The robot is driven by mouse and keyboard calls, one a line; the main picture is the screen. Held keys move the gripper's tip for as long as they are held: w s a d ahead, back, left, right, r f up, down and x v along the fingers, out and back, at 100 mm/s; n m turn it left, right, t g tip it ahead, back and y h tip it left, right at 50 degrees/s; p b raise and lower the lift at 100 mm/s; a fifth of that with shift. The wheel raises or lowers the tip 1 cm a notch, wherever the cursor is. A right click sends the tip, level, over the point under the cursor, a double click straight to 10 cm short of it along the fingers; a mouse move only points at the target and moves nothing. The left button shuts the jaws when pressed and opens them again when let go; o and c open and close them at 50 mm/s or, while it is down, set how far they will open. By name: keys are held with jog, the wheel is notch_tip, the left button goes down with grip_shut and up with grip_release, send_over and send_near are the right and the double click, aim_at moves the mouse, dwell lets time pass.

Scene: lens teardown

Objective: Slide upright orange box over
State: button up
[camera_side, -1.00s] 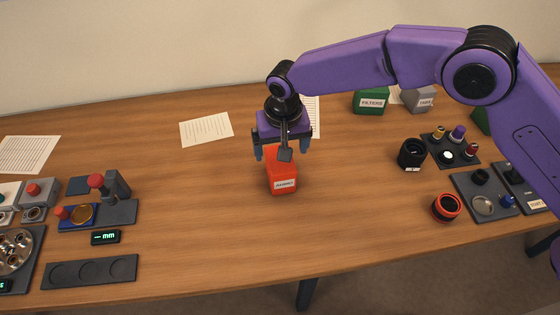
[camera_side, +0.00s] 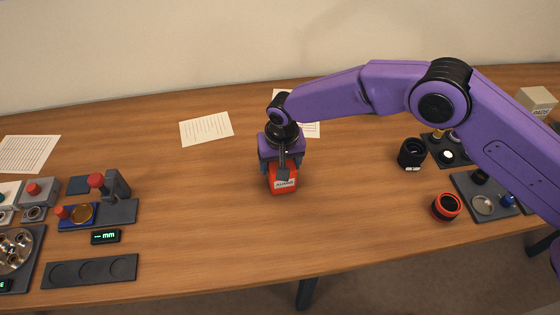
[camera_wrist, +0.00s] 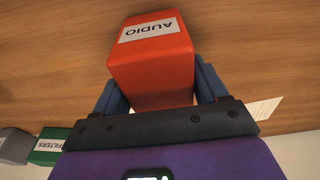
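The orange box (camera_side: 283,184), a red-orange block with a white AUDIO label, stands on the wooden table near its middle. In the wrist view the box (camera_wrist: 152,60) fills the space ahead of the palm, its label upside down. My gripper (camera_side: 282,168) is down over the box from above. In the wrist view a blue finger of my gripper (camera_wrist: 158,88) lies along each side of the box, very close to it. I cannot tell whether both fingers press on it. The upper part of the box is hidden by my gripper in the side view.
A paper sheet (camera_side: 206,129) lies behind left; another is partly behind my gripper. A black lens barrel (camera_side: 412,153) and a red-ringed part (camera_side: 446,207) stand to the right. A dark tray (camera_side: 90,272) with round recesses lies front left. Table around the box is mostly clear.

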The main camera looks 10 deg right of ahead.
jog(key=c, duration=0.6)
jog(key=shift+d, duration=10)
jog(key=o, duration=1.2)
jog(key=shift+o, duration=0.2)
jog(key=shift+r, duration=0.1)
notch_tip(320, 180, up, 17)
jog(key=s, duration=0.2)
jog(key=shift+s, duration=0.35)
jog(key=shift+d, duration=0.1)
